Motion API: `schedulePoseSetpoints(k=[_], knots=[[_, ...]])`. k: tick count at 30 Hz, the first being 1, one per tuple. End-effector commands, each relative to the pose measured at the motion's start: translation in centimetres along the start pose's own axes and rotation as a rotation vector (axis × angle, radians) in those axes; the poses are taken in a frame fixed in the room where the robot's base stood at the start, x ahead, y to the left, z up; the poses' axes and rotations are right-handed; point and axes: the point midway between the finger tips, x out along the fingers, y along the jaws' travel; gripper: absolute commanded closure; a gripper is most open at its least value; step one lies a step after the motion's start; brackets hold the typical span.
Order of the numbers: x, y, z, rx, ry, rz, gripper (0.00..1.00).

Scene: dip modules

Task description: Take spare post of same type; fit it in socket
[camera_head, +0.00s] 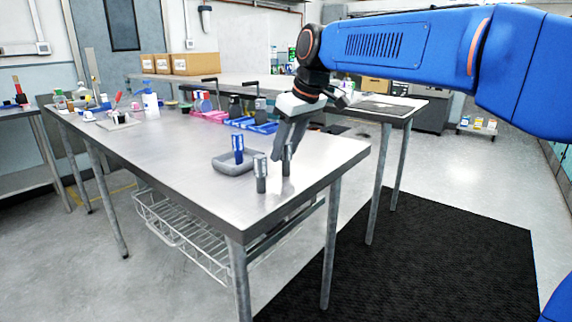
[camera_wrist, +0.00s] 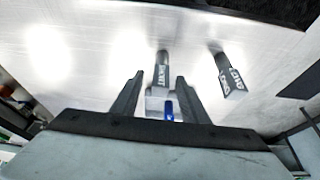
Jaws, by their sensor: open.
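A blue post (camera_head: 237,150) stands upright in a grey block-like base (camera_head: 233,163) on the metal table; its blue part also shows between my fingers in the wrist view (camera_wrist: 169,111). Two grey posts stand apart from the base: a nearer one (camera_head: 260,174) and one beside my fingers (camera_head: 288,158). In the wrist view, one grey post (camera_wrist: 162,66) has lettering that seems to read SHORT, and the other (camera_wrist: 230,77) seems to read LONG. My gripper (camera_head: 280,152) is open, pointing down; the SHORT post lines up with its finger gap. I cannot tell whether it touches any post.
The metal table (camera_head: 160,150) is bare left of the base. Blue trays (camera_head: 252,125) and a pink tray (camera_head: 206,116) with small items lie behind. The table's right edge is close to the posts. A dark mat (camera_head: 420,260) covers the floor.

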Motion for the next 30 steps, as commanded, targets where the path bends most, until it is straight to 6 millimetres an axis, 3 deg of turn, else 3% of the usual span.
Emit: schedulePoseSetpoints(k=[6,11,22,30], knots=[[0.0,0.0,0.0,0.000,0.000,0.000,0.62],[0.0,0.0,0.0,0.000,0.000,0.000,1.00],[-0.5,0.0,-0.2,0.000,0.001,0.000,1.00],[-4.3,0.0,-1.8,0.000,0.003,0.002,1.00]])
